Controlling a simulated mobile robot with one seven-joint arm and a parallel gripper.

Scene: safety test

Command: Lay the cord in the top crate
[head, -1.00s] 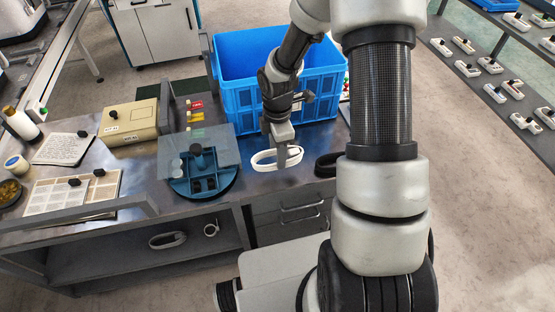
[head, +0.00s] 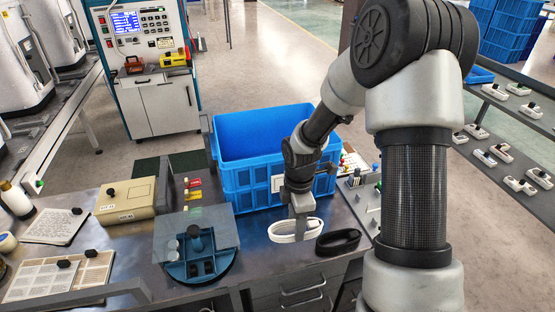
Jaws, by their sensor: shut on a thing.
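A white coiled cord (head: 282,232) is at the front right of the dark bench in the head view. My gripper (head: 302,226) points down and is shut on the right part of this coil; its fingers hide some of it. I cannot tell whether the coil touches the bench or hangs just above it. A black coil (head: 338,243) lies beside it to the right. A blue crate (head: 246,192) stands open at the back of the bench, behind my gripper. Its visible inside looks empty. More blue crates (head: 511,36) are stacked far off at the top right.
A round blue stand (head: 205,270) with a clear plate is left of the cord. A beige box (head: 126,200) and papers (head: 55,227) lie further left. A rack with white power strips (head: 522,186) is at the right. A control cabinet (head: 157,95) stands behind.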

